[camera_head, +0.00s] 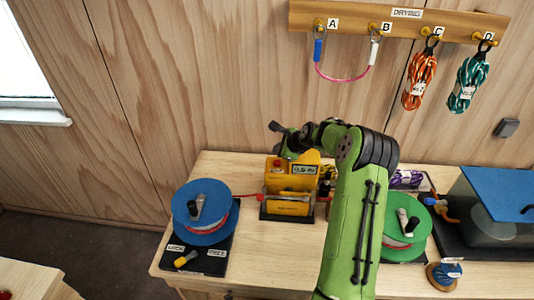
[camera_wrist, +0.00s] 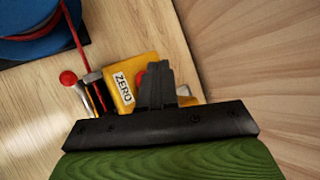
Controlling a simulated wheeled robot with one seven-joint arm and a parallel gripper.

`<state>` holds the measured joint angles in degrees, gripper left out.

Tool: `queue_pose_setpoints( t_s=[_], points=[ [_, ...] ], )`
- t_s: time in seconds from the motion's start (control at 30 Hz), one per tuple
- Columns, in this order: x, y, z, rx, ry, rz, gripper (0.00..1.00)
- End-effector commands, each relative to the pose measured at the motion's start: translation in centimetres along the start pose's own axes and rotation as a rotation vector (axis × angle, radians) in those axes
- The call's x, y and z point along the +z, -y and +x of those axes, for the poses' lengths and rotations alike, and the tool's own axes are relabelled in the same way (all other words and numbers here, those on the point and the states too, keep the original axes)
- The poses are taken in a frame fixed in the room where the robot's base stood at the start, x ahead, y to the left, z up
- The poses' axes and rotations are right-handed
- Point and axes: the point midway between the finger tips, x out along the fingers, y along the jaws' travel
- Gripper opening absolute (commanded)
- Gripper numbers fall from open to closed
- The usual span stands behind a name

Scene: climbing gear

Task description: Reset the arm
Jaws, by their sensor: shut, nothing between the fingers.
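My green and black arm (camera_head: 350,225) rises from the bottom of the head view and bends left at its dark elbow. My gripper (camera_wrist: 157,68) shows in the wrist view as two dark fingers pressed together, with nothing between them. In the head view it is small and dark, above and in front of the yellow device (camera_head: 291,207) on the bench. The wrist view shows the device's yellow body with a ZERO label (camera_wrist: 122,88) beyond the fingers. I cannot tell the exact gap between the fingers and the device.
A blue-topped spool (camera_head: 202,207) stands left of the device, a green-topped spool (camera_head: 398,218) right behind my arm. A blue-lidded tank (camera_head: 500,200) is at far right. A wooden rack (camera_head: 350,22) on the wall holds a pink sling (camera_head: 340,78) and two rope bundles.

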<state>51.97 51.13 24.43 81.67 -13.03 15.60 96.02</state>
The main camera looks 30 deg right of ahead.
Motion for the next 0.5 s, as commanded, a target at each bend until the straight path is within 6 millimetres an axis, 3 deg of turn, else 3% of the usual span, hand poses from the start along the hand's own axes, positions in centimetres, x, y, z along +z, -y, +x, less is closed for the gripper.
queue_pose_setpoints(
  t_s=[0.17,0.27,0.37,0.5],
  points=[
    [0.0,0.0,0.0,-0.001,0.000,-0.001,0.00],
    [1.3,-0.4,-0.5,0.013,-0.003,-0.060,0.00],
    [5.1,-2.1,-2.6,0.061,-0.023,-0.272,0.00],
    [10.8,-6.4,-7.7,0.153,-0.064,-0.687,0.00]
  ],
)
